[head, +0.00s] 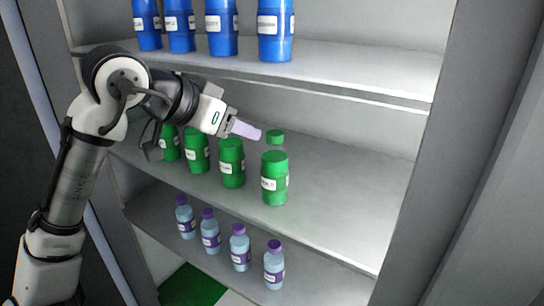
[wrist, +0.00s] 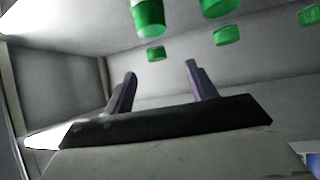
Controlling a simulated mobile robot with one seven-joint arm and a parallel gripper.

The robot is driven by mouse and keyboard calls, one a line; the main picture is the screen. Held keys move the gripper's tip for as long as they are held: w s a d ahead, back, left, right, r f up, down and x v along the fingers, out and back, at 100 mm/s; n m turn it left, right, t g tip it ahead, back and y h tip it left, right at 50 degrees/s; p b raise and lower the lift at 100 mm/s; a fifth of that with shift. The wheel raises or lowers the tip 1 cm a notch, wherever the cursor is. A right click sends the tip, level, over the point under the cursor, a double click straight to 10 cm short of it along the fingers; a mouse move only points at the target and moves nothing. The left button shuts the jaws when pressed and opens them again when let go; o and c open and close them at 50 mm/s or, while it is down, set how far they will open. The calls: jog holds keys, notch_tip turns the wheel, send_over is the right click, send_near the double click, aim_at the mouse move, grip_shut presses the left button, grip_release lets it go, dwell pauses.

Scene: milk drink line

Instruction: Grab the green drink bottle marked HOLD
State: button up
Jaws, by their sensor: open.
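Several green drink bottles with white labels stand in a row on the middle shelf. The label print is too small to read, so I cannot tell which is marked HOLD. The right-end green bottle (head: 274,185) is nearest, with a clear neck and green cap; another green bottle (head: 232,165) stands to its left. My gripper (head: 248,130) is just left of the right-end bottle's cap in the head view. In the wrist view my gripper (wrist: 160,69) has two spread fingers with nothing between them. Green bottles (wrist: 148,15) appear upside down beyond the fingers there.
The middle shelf (head: 340,210) is bare to the right of the green bottles. Blue containers (head: 275,30) stand on the shelf above. Purple-capped bottles (head: 240,248) stand on the shelf below. A grey side wall (head: 425,150) bounds the right.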

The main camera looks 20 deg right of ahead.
aim_at(280, 143)
jog(key=shift+s+p+x, duration=0.2)
jog(key=shift+p+x, duration=0.25)
jog(key=shift+x, duration=2.9)
jog(key=shift+s+p+x, duration=0.2)
jog(key=shift+p+x, duration=0.25)
jog(key=shift+x, duration=2.9)
jog(key=shift+d, duration=0.2)
jog(key=shift+c, duration=0.5)
grip_shut()
